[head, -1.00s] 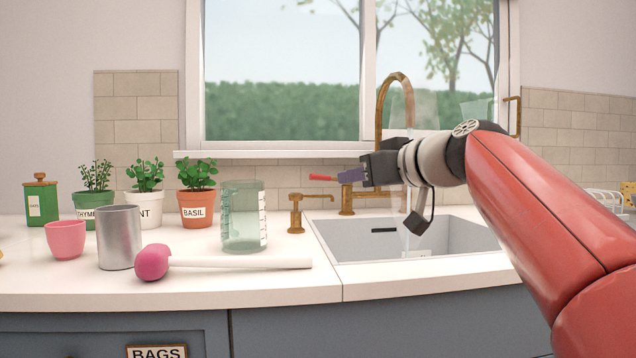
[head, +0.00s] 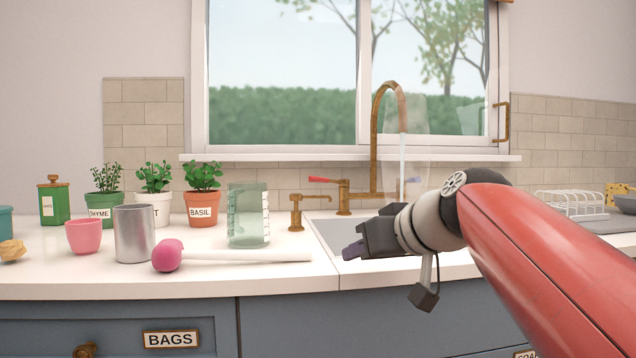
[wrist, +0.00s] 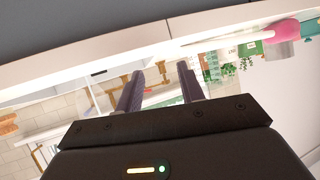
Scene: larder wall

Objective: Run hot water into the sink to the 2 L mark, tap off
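The brass tap (head: 376,140) arches over the sink (head: 328,236). A clear stream of water (head: 402,160) runs from its spout, with pale steam around it. My gripper (head: 352,252) is in front of the sink, over the counter's front, clear of both levers. In the wrist view its two fingers (wrist: 160,72) stand apart with nothing between them. My arm hides most of the basin, so no water level or 2 L mark shows.
A green-tinted measuring jug (head: 245,222) and a brass soap pump (head: 297,212) stand left of the sink. A pink-headed plunger-like tool (head: 167,256) lies along the counter. A metal cup (head: 134,234) and potted herbs stand further left. A dish rack (head: 572,205) is at the right.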

